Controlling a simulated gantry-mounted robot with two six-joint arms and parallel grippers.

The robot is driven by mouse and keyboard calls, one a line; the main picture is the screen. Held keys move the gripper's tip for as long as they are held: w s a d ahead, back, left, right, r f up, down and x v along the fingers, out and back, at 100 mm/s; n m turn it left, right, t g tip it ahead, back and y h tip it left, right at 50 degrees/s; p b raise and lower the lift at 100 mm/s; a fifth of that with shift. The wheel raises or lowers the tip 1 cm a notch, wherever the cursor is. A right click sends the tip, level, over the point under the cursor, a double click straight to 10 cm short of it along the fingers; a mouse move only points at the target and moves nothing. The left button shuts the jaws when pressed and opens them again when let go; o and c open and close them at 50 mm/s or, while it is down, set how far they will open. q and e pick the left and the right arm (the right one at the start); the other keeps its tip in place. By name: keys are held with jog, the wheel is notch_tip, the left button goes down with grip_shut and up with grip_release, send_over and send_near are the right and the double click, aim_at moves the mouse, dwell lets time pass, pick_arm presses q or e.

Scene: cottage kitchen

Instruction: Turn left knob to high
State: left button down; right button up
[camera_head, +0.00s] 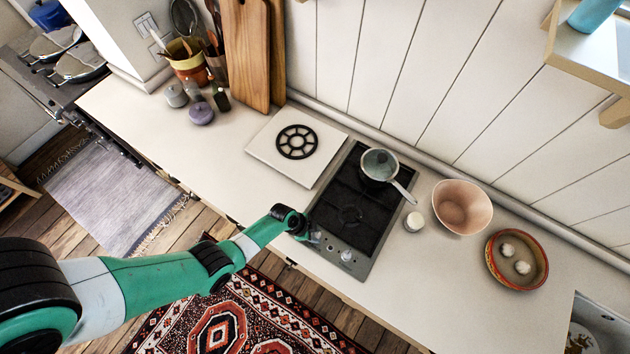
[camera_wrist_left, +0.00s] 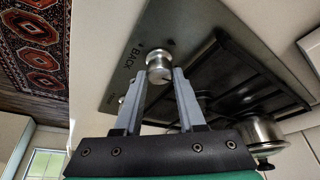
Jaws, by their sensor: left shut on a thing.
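The black hob (camera_head: 345,215) is set into the counter, with two silver knobs along its front edge. The left knob (camera_head: 315,237) is partly hidden by my left gripper (camera_head: 307,233). The right knob (camera_head: 346,256) stands clear. In the left wrist view, my left gripper (camera_wrist_left: 160,80) has its two grey fingertips on either side of a round silver knob (camera_wrist_left: 159,65), shut on it. The word BACK is printed on the panel beside this knob. The knob's pointer cannot be made out. My right gripper is out of view.
A lidded saucepan (camera_head: 380,165) sits on the rear of the hob, its handle pointing front right. A white jar (camera_head: 414,221), a pink bowl (camera_head: 462,206) and a red dish (camera_head: 517,258) stand to the right. A white board with a black trivet (camera_head: 296,141) lies to the left.

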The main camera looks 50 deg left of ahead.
pick_arm(q)
jog(key=shift+n, duration=0.4)
jog(key=n+y, duration=0.1)
jog(key=n, duration=0.1)
jog(key=shift+d+n+p, duration=0.15)
jog(key=shift+n+p, duration=0.15)
jog(key=shift+p, duration=0.05)
jog(key=n+y, duration=0.1)
jog(key=n, duration=0.2)
jog(key=shift+n+t+y, duration=0.3)
jog(key=n+y, duration=0.1)
jog(key=n, duration=0.2)
jog(key=n+y+b, duration=0.1)
jog(key=n, duration=0.2)
jog(key=shift+d+f+g+b, duration=0.1)
jog(key=shift+d+g+b, duration=0.1)
jog(key=shift+g+b, duration=0.15)
jog(key=shift+n+g+y, duration=0.25)
jog(key=shift+n+y, duration=0.15)
jog(key=shift+n, duration=0.6)
jog(key=shift+n+g+y, duration=0.3)
jog(key=shift+n+g, duration=0.1)
jog(key=shift+n, duration=0.8)
jog(key=shift+p, duration=0.3)
jog(key=c, duration=0.5)
grip_release()
jog(key=shift+w, duration=0.1)
